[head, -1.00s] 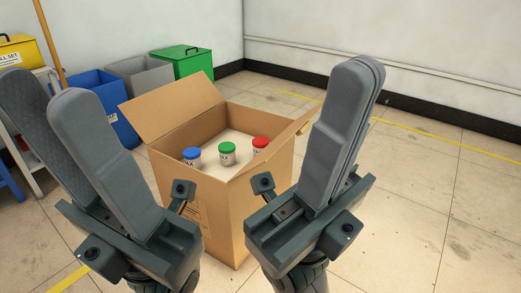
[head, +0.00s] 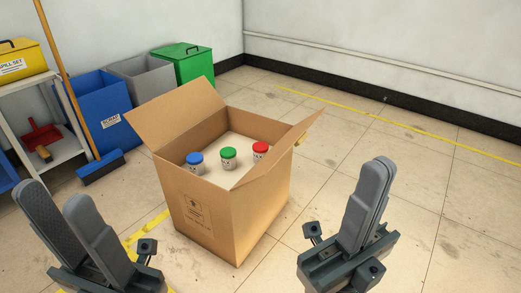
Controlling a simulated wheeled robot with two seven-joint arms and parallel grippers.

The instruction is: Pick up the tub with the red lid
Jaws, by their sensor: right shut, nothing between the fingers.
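The tub with the red lid (head: 260,150) stands upright inside an open cardboard box (head: 215,208), at the right of the three tubs. Its lower side is partly hidden by the box's right flap. The tub with the green lid (head: 229,158) is in the middle and the tub with the blue lid (head: 195,163) is at the left. My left gripper (head: 56,208) is open and empty, low at the left in front of the box. My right gripper (head: 380,173) is shut and empty, low to the right of the box. Neither gripper touches the box.
A blue bin (head: 101,108), a grey bin (head: 143,80) and a green bin (head: 181,64) stand behind the box along the wall. A broom (head: 75,90) leans beside a shelf (head: 52,152) at the left. The floor right of the box is clear.

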